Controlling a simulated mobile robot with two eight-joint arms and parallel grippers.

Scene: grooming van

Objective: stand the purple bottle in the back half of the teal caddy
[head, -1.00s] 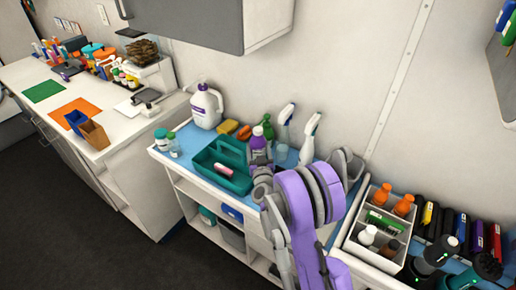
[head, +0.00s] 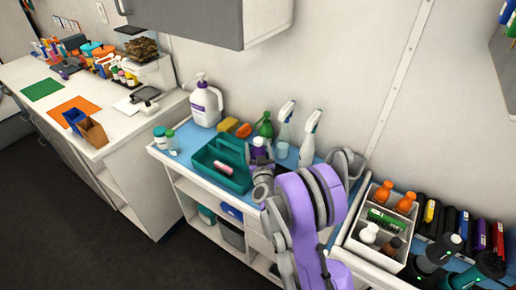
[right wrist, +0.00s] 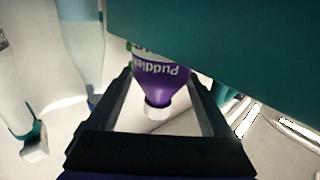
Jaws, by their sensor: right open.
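The purple bottle (head: 258,144) stands on the blue-topped cart just right of the teal caddy, partly hidden by my right gripper. My right gripper (head: 260,160) is open at the bottle. In the right wrist view the bottle (right wrist: 160,82) appears upside down between the two open fingers (right wrist: 160,88), with gaps at its sides. The teal caddy (head: 238,184) has a centre handle, and a pink item (head: 222,168) lies in its front half. The caddy's wall (right wrist: 230,40) fills the upper right of the right wrist view. My left gripper is not in view.
A green bottle (head: 265,126) and white spray bottles (head: 308,140) stand behind and right of the purple bottle. A large white jug (head: 206,103) stands behind the caddy. A white divided tray (head: 350,240) is at right.

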